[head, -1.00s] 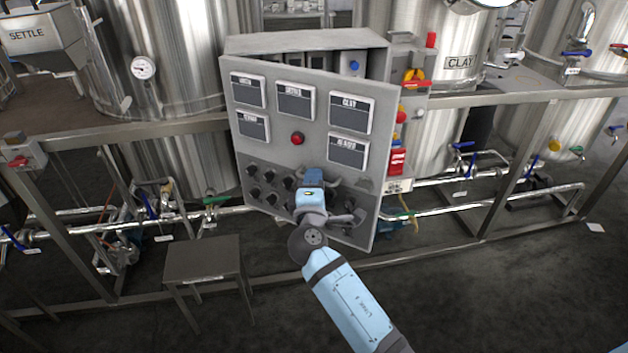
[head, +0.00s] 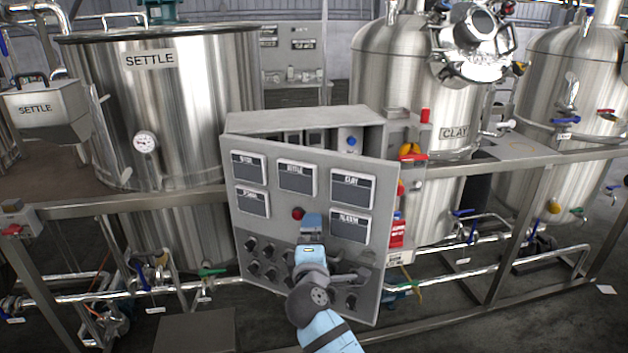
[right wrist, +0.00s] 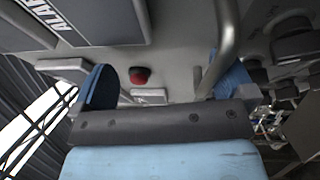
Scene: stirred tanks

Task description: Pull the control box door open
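The grey control box door (head: 275,225) stands ajar on the box (head: 300,117), its right edge swung out and the inside showing above it. It carries labelled panels, a red button (head: 298,213), black knobs and a grey bar handle (head: 345,276) at lower right. My right gripper (head: 312,226) is in front of the door, just below the red button and up-left of the handle. In the right wrist view its blue fingers (right wrist: 165,85) are wide apart, the button (right wrist: 140,76) showing between them. The handle bar (right wrist: 228,35) runs beside the right-hand finger; contact is unclear. My left gripper is out of view.
Steel tanks stand behind, the settle tank (head: 160,100) left and the clay tank (head: 400,85) right. A frame rail (head: 110,200) and pipes (head: 480,255) run beside the box. A low stool (head: 195,332) stands at lower left.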

